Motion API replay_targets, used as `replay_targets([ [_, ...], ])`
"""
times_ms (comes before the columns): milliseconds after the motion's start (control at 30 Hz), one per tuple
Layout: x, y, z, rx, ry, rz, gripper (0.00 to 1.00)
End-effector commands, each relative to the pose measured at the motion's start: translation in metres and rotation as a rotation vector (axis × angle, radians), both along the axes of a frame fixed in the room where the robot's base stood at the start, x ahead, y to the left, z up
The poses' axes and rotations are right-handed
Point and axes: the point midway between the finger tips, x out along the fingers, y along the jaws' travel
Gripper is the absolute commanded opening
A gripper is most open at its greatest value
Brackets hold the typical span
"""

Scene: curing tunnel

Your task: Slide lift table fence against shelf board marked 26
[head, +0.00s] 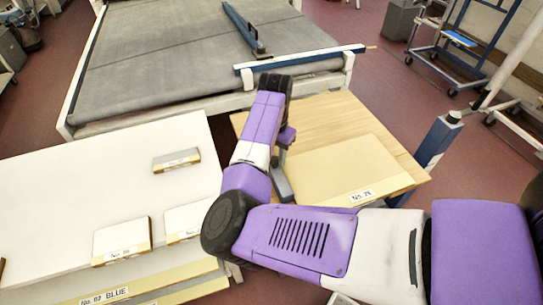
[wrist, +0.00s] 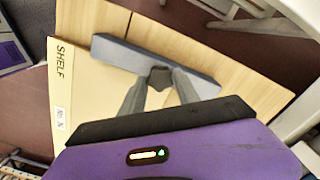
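A flat tan shelf board (head: 335,168) lies on the wooden top of the lift table (head: 325,108). Its front label appears to read No. 26. In the wrist view the board (wrist: 85,95) shows the word SHELF and a small label. The fence, a grey-blue bar (wrist: 112,50), lies along the board's edge; I cannot tell whether they touch. In the head view part of the fence (head: 282,184) shows at the board's left end, partly hidden by my arm. My gripper (wrist: 160,77) has its two fingers on either side of the fence's dark knob, apparently closed on it.
A white table (head: 90,180) with several labelled boards stands at the left. A wide grey conveyor (head: 180,55) with a blue rail lies behind. A blue post (head: 437,140) stands just right of the lift table. A wheeled blue frame (head: 458,40) is farther right.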

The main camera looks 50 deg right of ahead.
Motion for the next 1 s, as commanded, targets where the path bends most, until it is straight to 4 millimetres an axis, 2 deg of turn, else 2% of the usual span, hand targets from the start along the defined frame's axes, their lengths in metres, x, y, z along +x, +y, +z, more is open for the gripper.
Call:
replay_targets([
  [33, 0.000, 0.000, 0.000, 0.000, 0.000, 0.000, 0.50],
  [67, 0.000, 0.000, 0.000, 0.000, 0.000, 0.000, 0.56],
  [467, 0.000, 0.001, 0.005, 0.002, 0.000, 0.000, 0.56],
  [800, 0.000, 0.000, 0.056, 0.000, -0.002, -0.002, 0.56],
  [1000, 0.000, 0.000, 0.075, 0.001, -0.001, 0.000, 0.56],
])
